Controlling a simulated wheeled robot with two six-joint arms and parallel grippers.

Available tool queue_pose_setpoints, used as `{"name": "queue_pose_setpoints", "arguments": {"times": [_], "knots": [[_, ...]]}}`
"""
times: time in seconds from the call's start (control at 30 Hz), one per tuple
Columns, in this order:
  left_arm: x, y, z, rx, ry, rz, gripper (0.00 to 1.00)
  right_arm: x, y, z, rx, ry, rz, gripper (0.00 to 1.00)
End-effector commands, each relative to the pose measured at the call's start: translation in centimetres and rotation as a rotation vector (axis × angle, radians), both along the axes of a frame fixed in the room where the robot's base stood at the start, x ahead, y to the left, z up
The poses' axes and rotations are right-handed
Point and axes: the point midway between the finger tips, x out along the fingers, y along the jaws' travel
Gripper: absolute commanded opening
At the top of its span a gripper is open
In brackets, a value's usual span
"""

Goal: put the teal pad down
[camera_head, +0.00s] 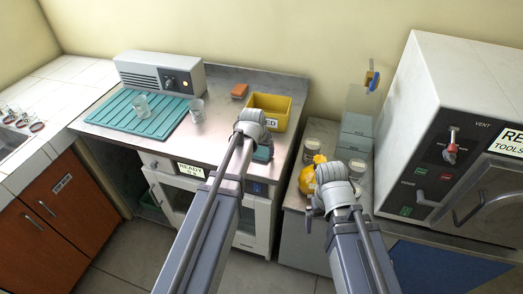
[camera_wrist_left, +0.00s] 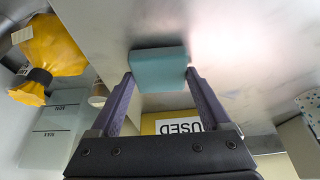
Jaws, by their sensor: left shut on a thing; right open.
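The teal pad (camera_wrist_left: 158,68) is a small flat-faced block held between the two fingertips of my left gripper (camera_wrist_left: 158,82). In the head view the teal pad (camera_head: 263,153) shows beside my left wrist, over the front right part of the steel counter (camera_head: 215,140). My left gripper (camera_head: 253,130) is shut on it and hides part of it. I cannot tell whether the pad touches the counter. My right gripper (camera_head: 328,192) is open, near the yellow bag (camera_head: 308,176) on the grey side cabinet; its fingertips are partly hidden.
A yellow bin (camera_head: 281,105) labelled USED stands just behind my left gripper. An orange block (camera_head: 240,90), a glass cup (camera_head: 197,110) and a teal ribbed mat (camera_head: 135,115) with another glass (camera_head: 141,106) lie further left. Bare steel lies left of my gripper.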

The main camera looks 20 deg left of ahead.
Motion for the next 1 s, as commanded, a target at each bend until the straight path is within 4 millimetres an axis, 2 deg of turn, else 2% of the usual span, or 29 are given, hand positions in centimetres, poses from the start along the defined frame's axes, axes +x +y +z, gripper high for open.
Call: {"name": "queue_pose_setpoints", "arguments": {"times": [0.07, 0.1, 0.23, 0.67, 0.87, 1.0], "knots": [[0.0, 0.0, -0.4, 0.000, 0.000, 0.000, 0.29, 0.0, 0.0, -0.4, 0.000, 0.000, 0.000, 1.00], [0.0, 0.0, -0.2, 0.000, 0.000, 0.000, 0.85, 0.0, 0.0, -0.2, 0.000, 0.000, 0.000, 1.00], [0.0, 0.0, -0.2, 0.000, 0.000, 0.000, 1.00, 0.0, 0.0, -0.2, 0.000, 0.000, 0.000, 1.00], [0.0, 0.0, 0.4, 0.000, 0.000, 0.000, 1.00, 0.0, 0.0, 0.4, 0.000, 0.000, 0.000, 1.00], [-0.8, 0.0, 2.3, 0.000, 0.000, 0.000, 1.00, 0.0, 0.0, 2.3, 0.000, 0.000, 0.000, 1.00], [-1.6, 0.0, 4.3, 0.000, 0.000, 0.000, 1.00, 0.0, 0.0, 4.3, 0.000, 0.000, 0.000, 1.00]]}}
